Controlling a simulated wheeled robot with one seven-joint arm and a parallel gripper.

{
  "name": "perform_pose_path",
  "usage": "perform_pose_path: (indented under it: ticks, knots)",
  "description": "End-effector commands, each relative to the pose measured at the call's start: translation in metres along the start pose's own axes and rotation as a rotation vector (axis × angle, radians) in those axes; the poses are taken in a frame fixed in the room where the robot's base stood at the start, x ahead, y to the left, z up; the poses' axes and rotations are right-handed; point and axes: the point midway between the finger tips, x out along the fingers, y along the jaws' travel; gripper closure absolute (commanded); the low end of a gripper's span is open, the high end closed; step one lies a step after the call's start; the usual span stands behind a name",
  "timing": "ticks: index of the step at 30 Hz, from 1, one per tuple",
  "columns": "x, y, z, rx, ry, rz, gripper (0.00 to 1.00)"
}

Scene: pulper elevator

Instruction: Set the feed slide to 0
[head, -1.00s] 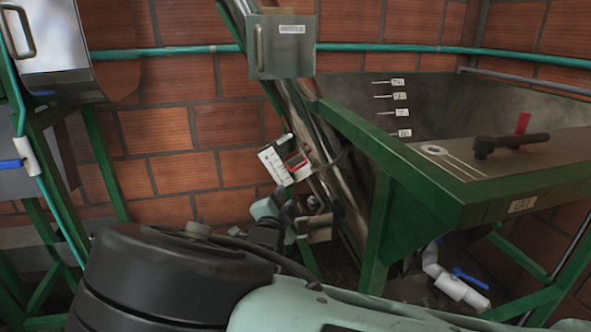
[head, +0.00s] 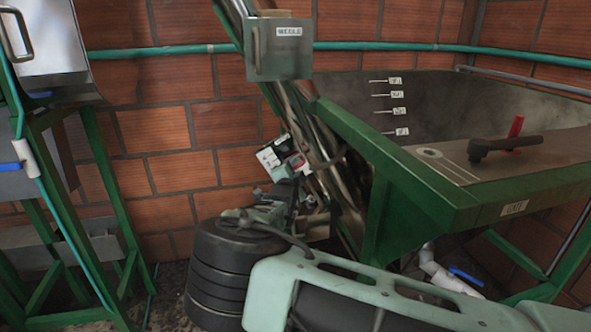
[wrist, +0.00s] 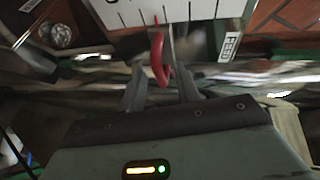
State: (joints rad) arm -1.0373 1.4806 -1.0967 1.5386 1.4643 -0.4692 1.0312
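The feed slide has a white scale plate (head: 269,157) with a red part (head: 298,161) beside it, mounted on the sloping metal elevator. In the wrist view the scale plate (wrist: 150,12) shows black tick marks at the top, and its numbers are not readable. A red slide handle (wrist: 158,58) hangs below the plate, with a FEED label (wrist: 231,46) to its right. My gripper (wrist: 161,80) is open, its two fingers apart on either side of the handle's lower end. I cannot tell whether either finger touches it. In the head view my arm partly hides the gripper just below the scale.
A green-framed hopper (head: 420,180) with a dark handle (head: 505,146) stands at right. A grey metal box (head: 279,50) sits on the elevator above the scale. A green frame (head: 110,180) with a metal cabinet stands at left. A brick wall (head: 160,130) is behind.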

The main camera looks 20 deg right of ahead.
Motion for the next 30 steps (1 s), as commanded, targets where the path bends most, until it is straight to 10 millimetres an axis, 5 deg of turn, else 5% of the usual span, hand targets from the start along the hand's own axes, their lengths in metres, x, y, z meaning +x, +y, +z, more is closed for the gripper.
perform_pose_path:
  ticks: [9,14,20,30]
  knots:
    - [0.004,0.000,0.000,0.000,0.000,0.001,0.68]
    - [0.004,0.000,0.000,0.000,0.000,0.001,1.00]
    - [0.004,0.003,0.000,0.001,0.001,0.002,1.00]
    - [0.011,0.039,0.004,0.003,0.005,0.008,1.00]
